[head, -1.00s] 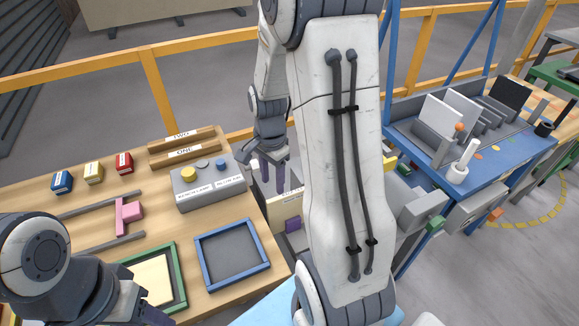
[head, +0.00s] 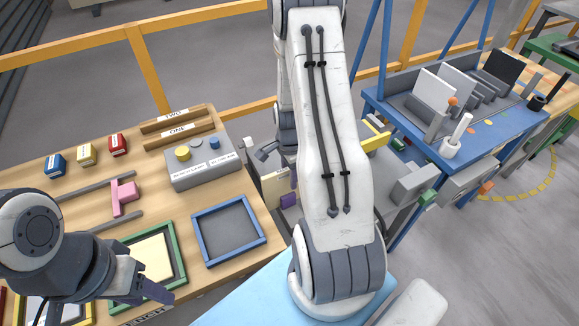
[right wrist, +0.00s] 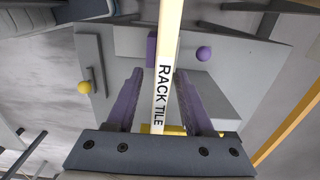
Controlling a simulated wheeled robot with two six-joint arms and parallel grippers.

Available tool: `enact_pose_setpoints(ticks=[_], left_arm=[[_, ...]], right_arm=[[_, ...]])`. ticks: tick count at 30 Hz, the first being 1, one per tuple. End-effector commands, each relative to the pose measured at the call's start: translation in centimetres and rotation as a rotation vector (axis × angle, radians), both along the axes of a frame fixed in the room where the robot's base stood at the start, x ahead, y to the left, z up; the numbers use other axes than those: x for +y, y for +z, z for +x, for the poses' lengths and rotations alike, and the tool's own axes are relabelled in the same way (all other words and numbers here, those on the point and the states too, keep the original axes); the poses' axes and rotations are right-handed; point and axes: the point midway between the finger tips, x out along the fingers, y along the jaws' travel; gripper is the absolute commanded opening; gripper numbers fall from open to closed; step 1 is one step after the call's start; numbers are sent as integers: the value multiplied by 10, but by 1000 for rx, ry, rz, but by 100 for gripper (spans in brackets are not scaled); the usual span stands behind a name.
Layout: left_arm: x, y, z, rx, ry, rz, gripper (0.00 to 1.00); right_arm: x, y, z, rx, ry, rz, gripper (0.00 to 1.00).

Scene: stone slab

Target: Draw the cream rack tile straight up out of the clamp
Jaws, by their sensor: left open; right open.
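The cream rack tile (right wrist: 166,75) runs edge-on down the right wrist view, with "RACK TILE" on its edge. My right gripper (right wrist: 160,85) is open, one purple finger on each side of the tile, with visible gaps. The grey clamp (right wrist: 110,85) with a purple block (right wrist: 151,48) is below the tile. In the head view, part of the tile's cream face (head: 274,186) shows beside a purple block (head: 288,200); my right arm hides most of the right gripper there. My left gripper (head: 155,292) is open and empty over the bench's front edge.
The wooden bench at left holds a blue-framed tray (head: 262,238), a green frame (head: 178,262), a grey control box (head: 203,172) and a pink T-shaped piece (head: 124,197). A blue table (head: 490,140) with upright plates stands at right. A yellow rail (head: 235,135) runs behind.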

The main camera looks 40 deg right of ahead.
Motion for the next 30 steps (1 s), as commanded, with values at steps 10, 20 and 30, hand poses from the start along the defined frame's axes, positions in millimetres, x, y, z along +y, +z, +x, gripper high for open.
enact_pose_setpoints(ticks=[10, 20, 30], left_arm=[[0, 0, 0, 0, 0, 0, 50], [0, 0, 0, 0, 0, 0, 50], [0, 0, 0, 0, 0, 0, 50]], right_arm=[[0, -4, 0, -1, 0, 0, 52], [0, -4, 0, -1, 0, 0, 0], [0, -4, 0, -1, 0, 0, 0]])
